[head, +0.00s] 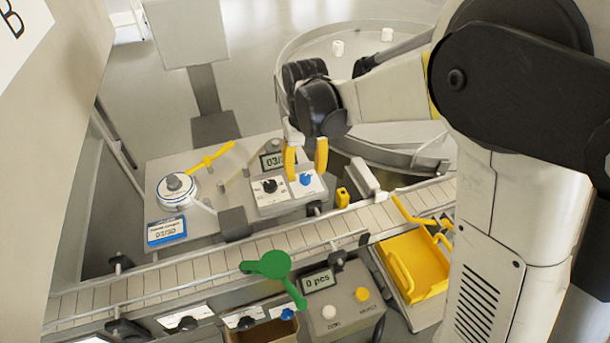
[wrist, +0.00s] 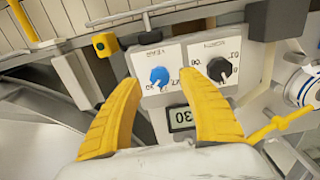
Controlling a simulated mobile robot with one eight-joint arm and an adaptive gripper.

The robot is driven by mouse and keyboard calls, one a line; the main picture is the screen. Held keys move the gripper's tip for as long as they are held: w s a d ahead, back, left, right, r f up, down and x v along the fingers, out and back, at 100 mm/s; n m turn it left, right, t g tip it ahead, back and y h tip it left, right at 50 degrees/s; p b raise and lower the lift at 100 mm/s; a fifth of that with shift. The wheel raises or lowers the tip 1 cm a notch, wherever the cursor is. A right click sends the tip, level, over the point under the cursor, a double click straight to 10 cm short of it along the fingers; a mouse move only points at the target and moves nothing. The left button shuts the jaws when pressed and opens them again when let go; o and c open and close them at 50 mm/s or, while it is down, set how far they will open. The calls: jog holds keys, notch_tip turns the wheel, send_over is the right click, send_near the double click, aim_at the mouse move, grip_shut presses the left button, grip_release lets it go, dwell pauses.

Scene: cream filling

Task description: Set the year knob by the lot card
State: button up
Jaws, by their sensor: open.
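The blue year knob (head: 305,180) sits on a white dial plate, right of the black month knob (head: 269,186). In the wrist view the blue knob (wrist: 159,76) lies between my fingertips, with the black knob (wrist: 219,69) to its right. My gripper (head: 306,172) is open, one yellow finger on each side of the blue knob; I cannot tell whether they touch it. The lot card (head: 166,231), blue and white, reads 03/30 at the left. The display (head: 272,161) behind the knobs starts with 03/3, the rest hidden by a finger; the wrist view shows 30 on it (wrist: 181,117).
A conveyor (head: 200,266) runs in front of the knob box. A small yellow block (head: 342,197) is right of the box. A yellow lever (head: 210,157) and round white part (head: 176,188) stand left. A yellow tray (head: 417,266) is lower right, a green paddle (head: 268,265) in front.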

aim_at(305, 177)
notch_tip(305, 177, up, 10)
dwell(0.3)
jog(key=shift+f, duration=0.1)
